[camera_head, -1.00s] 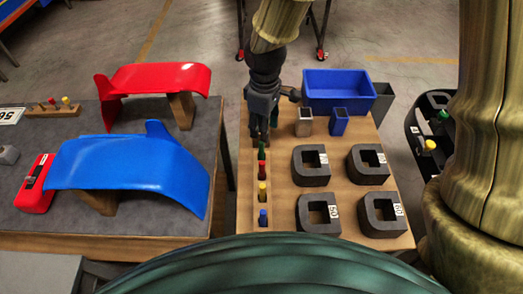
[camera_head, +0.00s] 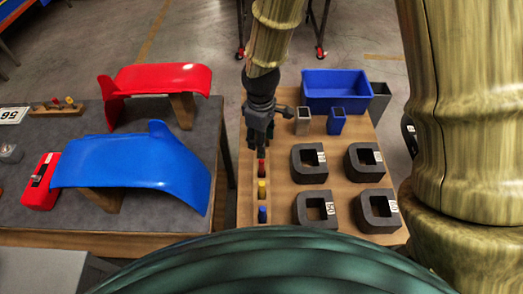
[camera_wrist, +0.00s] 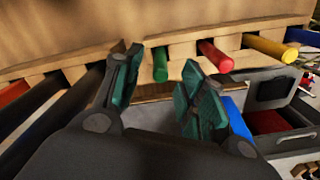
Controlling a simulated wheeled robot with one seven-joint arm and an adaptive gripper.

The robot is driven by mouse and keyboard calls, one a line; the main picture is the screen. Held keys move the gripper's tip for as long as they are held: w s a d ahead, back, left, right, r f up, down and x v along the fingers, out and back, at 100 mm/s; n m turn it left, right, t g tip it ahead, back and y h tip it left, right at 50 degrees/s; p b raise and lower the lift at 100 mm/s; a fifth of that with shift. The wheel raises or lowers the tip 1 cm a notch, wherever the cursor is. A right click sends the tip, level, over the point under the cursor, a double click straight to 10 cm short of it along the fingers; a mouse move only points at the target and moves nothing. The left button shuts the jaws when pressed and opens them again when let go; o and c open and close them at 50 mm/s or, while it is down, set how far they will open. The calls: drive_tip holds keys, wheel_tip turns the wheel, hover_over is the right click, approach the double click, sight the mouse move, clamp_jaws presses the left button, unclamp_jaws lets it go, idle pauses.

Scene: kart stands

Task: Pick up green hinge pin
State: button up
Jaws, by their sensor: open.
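The green hinge pin (camera_wrist: 160,66) sits in a notch of the wooden rack (camera_wrist: 185,50) in the wrist view. My gripper (camera_wrist: 163,80) is open, with one finger on each side of the pin. A gap shows between the pin and the right finger; I cannot tell whether the left finger touches it. In the head view, my gripper (camera_head: 259,142) is over the far end of the rack and hides the green pin.
The yellow pin (camera_head: 262,190) and blue pin (camera_head: 262,214) stand nearer in the same row. Dark blocks (camera_head: 310,163) stand right of the rack. A grey cup (camera_head: 303,121), a blue cup (camera_head: 336,121) and a blue bin (camera_head: 335,104) are behind them.

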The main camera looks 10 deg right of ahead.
drive_tip(key=shift+s, duration=0.1)
clamp_jaws()
drive_tip(key=shift+r, duration=0.1)
